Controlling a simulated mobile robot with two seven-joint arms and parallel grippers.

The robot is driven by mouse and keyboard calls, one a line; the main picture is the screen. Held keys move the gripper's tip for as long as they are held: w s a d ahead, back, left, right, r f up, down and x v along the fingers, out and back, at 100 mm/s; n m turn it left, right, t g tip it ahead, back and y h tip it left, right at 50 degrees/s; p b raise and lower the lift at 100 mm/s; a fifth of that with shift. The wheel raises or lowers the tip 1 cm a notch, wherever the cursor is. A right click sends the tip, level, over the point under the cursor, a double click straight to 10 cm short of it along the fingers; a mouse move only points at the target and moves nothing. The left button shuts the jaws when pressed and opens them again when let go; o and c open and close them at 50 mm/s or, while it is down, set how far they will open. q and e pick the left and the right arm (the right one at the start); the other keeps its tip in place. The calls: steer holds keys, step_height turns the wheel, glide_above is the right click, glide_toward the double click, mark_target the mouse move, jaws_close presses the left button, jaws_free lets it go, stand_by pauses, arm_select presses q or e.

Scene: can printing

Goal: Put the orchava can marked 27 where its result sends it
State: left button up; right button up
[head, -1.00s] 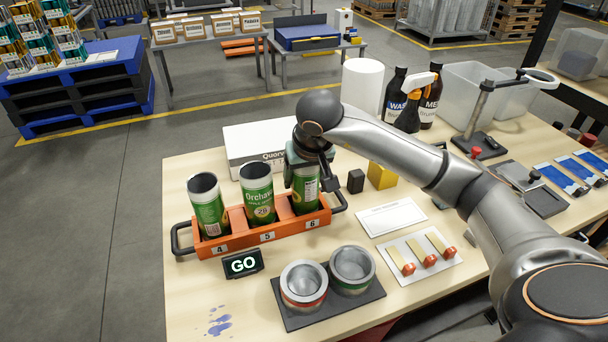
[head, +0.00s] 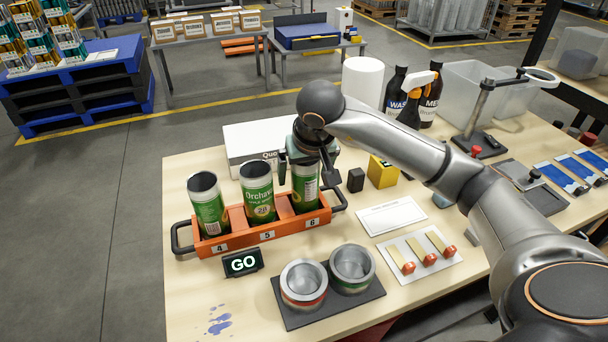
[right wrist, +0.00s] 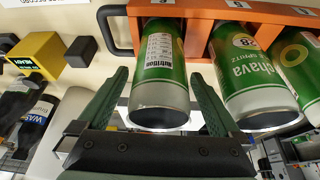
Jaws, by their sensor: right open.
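An orange carrier (head: 240,238) with slots labelled 4, 5 and 6 holds three green Orchava cans. The slot 5 can (head: 258,195) shows a number that reads as 28, also in the right wrist view (right wrist: 250,75). The slot 4 can (head: 209,208) and slot 6 can (head: 305,190) show no readable number; slot 6 turns its nutrition panel outward (right wrist: 160,65). No 27 is readable. My right gripper (head: 308,165) is open at the top of the slot 6 can, with its fingers (right wrist: 160,82) on either side, apart from it. My left gripper is out of view.
A lit GO sign (head: 243,263) stands in front of the carrier. Two metal rings (head: 303,285) sit on a dark mat at the front. A white box (head: 245,140) is behind the carrier; black and yellow blocks (head: 382,173) stand to its right. Bottles (head: 395,90) stand farther back.

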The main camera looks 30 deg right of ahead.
steer(key=v, duration=1)
steer(key=shift+s+r, duration=0.2)
steer(key=shift+r, duration=0.1)
